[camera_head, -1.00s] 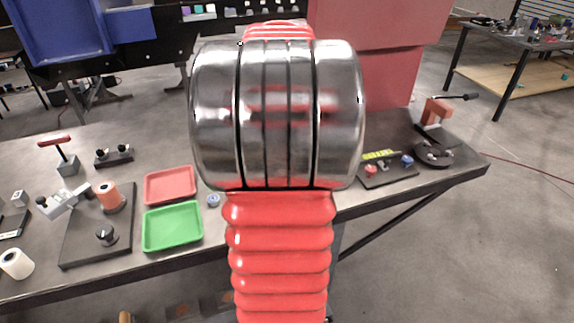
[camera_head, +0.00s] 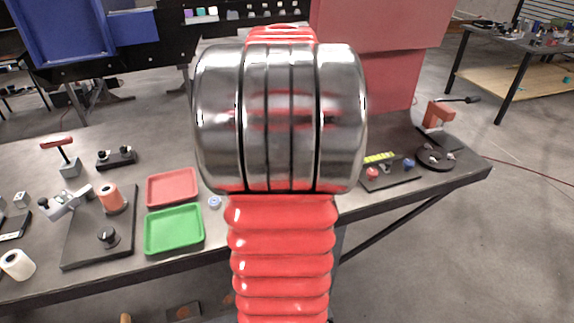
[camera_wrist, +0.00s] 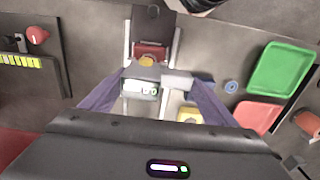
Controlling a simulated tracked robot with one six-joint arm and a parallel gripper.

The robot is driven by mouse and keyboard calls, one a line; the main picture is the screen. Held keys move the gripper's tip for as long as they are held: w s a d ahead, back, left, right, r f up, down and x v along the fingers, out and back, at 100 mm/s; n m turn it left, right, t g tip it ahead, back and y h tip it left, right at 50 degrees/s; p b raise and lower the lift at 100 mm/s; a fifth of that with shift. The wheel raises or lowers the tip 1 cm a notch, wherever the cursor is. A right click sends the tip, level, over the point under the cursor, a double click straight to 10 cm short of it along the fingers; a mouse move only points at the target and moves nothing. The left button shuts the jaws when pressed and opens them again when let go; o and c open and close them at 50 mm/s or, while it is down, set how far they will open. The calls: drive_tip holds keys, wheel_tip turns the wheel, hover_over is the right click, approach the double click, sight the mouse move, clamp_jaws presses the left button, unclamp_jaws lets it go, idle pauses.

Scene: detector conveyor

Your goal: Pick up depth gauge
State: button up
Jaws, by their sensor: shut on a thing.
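In the wrist view my gripper (camera_wrist: 160,82) reaches in from the bottom with its two purple-grey fingers. It is shut on the depth gauge (camera_wrist: 140,88), a pale metal piece with a small display with a green mark. The gauge lies across the space between the fingertips. Its lower part is partly hidden by my gripper's body. In the head view my arm's metal joint and red sleeve hide the gripper and the gauge.
A fixture with pale rails and a red block (camera_wrist: 150,49) lies just beyond the fingers. A green tray (camera_head: 174,230) and a red tray (camera_head: 172,187) stand left of my arm. A black plate with knobs (camera_head: 392,176) is to the right on the grey table (camera_head: 330,222).

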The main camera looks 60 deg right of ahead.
wheel_tip(320, 180, up, 10)
idle(0.6)
idle(0.5)
